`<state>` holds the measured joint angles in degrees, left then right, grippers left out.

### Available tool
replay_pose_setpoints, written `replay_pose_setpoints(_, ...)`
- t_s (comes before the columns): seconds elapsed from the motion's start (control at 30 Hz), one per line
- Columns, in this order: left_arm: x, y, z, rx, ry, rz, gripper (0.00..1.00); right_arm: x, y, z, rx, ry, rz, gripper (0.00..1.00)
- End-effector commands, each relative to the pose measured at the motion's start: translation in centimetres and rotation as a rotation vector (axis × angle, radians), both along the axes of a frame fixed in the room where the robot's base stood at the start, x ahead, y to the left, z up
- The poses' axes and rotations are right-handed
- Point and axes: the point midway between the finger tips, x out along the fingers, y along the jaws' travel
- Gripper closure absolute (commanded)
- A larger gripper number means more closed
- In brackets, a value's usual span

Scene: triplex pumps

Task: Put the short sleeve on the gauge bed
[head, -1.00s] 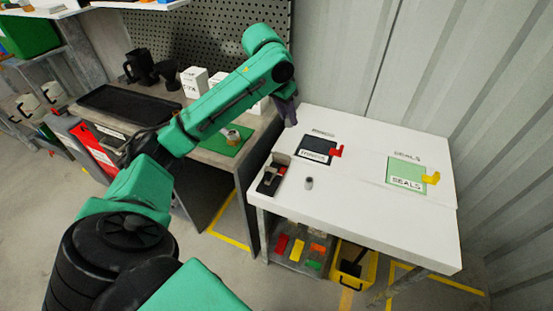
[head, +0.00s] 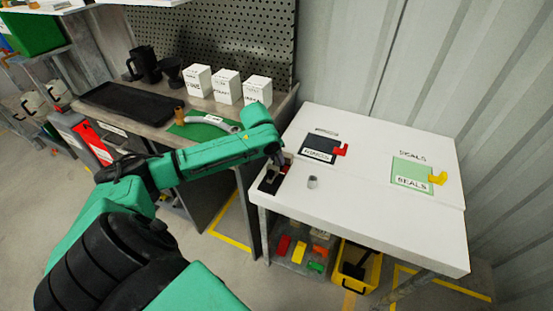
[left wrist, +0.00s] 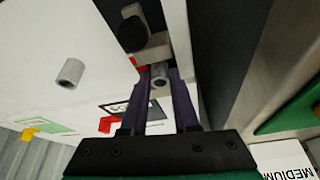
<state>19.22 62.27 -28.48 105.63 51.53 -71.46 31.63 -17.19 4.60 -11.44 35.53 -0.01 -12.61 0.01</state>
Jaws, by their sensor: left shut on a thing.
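My left gripper (head: 279,160) points down over the dark gauge (head: 269,182) at the left edge of the white table. In the left wrist view its purple fingers (left wrist: 159,77) are shut on a small grey hollow sleeve (left wrist: 160,83), seen nearly end-on; I take it for the short sleeve. The gauge shows there as a grey block (left wrist: 153,50) with a black knob, just beyond the fingertips. I cannot tell whether the held sleeve touches the gauge bed. Another grey sleeve (head: 313,182) stands on the table right of the gauge. My right gripper is out of view.
The white table (head: 375,220) carries a dark panel (head: 319,148) with a red handle and a green SEALS panel (head: 411,174) with a yellow handle. Left of it, a workbench holds a black tray (head: 130,107), white boxes (head: 228,87) and a green mat (head: 197,131).

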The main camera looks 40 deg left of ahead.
Motion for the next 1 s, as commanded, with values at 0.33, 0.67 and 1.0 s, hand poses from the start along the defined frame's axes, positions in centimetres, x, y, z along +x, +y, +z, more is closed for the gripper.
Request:
replay_pose_setpoints(0.33,0.0,0.0,-0.7,0.001,-0.002,0.0,1.0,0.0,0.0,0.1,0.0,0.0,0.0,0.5)
replay_pose_setpoints(0.67,0.0,0.0,-0.7,0.001,-0.002,0.0,0.42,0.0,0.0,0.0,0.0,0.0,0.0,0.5)
replay_pose_setpoints(1.0,-1.2,0.0,2.7,0.004,-0.004,-0.003,0.42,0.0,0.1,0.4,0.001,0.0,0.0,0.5)
